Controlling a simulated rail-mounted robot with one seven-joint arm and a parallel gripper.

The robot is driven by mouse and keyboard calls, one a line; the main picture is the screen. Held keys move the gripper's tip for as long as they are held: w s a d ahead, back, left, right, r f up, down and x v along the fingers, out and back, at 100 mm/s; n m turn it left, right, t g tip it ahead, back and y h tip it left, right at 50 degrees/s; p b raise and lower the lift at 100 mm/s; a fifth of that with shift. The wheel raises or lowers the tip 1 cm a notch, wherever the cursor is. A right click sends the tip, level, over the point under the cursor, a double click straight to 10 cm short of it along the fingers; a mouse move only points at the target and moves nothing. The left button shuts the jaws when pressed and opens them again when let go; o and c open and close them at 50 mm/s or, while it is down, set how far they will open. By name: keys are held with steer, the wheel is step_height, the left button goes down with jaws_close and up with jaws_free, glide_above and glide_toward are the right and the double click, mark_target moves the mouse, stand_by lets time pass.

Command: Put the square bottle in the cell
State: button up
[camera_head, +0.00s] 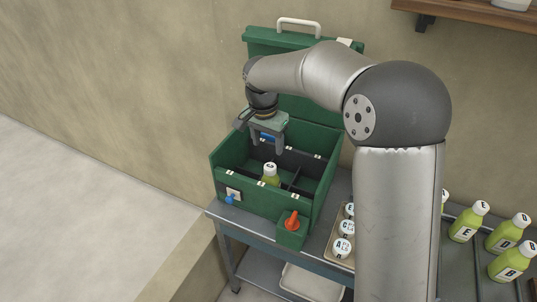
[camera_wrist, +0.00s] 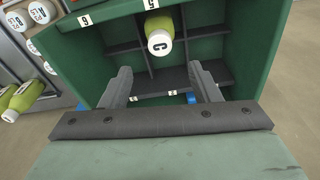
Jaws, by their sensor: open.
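A green box (camera_head: 222,162) with dark dividers stands open on the table; it also shows in the wrist view (camera_wrist: 92,58). A bottle with a green body and a white lettered cap (camera_head: 270,174) stands upright in one of its cells, near the front. Its cap, marked C, shows in the wrist view (camera_wrist: 160,42). I cannot tell whether this bottle is square. My gripper (camera_head: 267,149) points down over the box, behind and above the bottle. Its fingers (camera_wrist: 160,70) are open, with nothing between them, and apart from the bottle. Other cells look empty; some are partly hidden.
Several green bottles (camera_head: 467,221) with white caps stand at the right. A tray (camera_head: 333,235) of white-capped items lies beside the box, partly hidden by my arm. The raised lid (camera_head: 262,42) stands behind.

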steer(key=s+d+r+n, duration=0.1)
steer(key=s+d+n, duration=0.1)
steer(key=s+d, duration=0.5)
steer(key=s+d+r+n, duration=0.1)
steer(key=s+d+n, duration=0.1)
steer(key=s+d, duration=0.6)
steer(key=s+d+f+n, duration=0.1)
steer(key=s+f, duration=0.1)
steer(key=s, duration=0.5)
steer(key=s+d+f+n, duration=0.1)
steer(key=s+f, duration=0.1)
steer(key=s, duration=0.6)
steer(key=shift+s+f+g+y, duration=0.2)
steer(key=shift+s+g+y, duration=0.1)
steer(key=shift+y, duration=0.1)
